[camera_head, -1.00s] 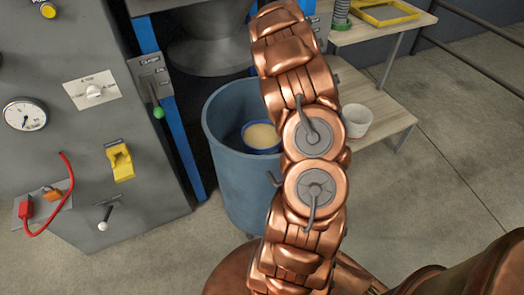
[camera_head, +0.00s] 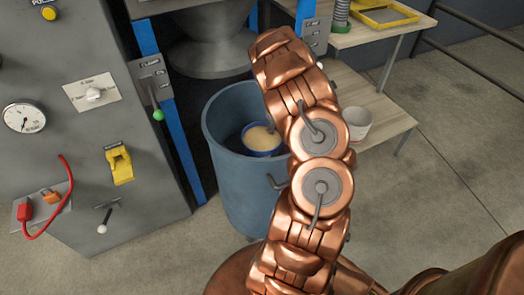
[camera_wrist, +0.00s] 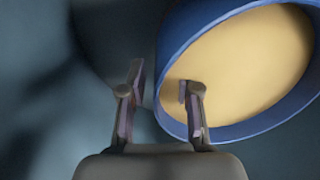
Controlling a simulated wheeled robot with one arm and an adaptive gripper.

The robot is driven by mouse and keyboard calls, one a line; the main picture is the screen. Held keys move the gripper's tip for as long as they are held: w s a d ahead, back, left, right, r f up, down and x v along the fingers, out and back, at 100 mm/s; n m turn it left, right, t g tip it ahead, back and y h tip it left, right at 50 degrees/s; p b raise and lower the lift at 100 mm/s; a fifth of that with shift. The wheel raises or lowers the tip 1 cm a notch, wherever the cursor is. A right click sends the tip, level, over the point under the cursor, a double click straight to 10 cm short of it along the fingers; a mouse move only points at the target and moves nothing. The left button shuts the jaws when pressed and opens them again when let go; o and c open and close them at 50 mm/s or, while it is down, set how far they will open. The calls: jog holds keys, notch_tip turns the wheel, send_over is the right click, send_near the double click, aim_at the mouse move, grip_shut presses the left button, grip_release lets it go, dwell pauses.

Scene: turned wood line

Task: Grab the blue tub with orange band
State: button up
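A blue tub (camera_head: 274,153) with tan contents sits inside a large blue barrel (camera_head: 240,190) in the head view, partly covered by my arm. In the wrist view the tub's blue rim (camera_wrist: 172,38) and tan inside fill the upper right. No orange band shows in either view. The gripper is hidden in the head view.
The barrel's wall surrounds the tub. A grey machine cabinet (camera_head: 70,150) with blue posts stands to the left, and a grey hopper (camera_head: 210,55) behind. A wooden shelf (camera_head: 385,112) with a white pot (camera_head: 357,122) is on the right. The floor at right is clear.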

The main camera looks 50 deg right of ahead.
jog(key=shift+c, duration=0.4)
grip_shut()
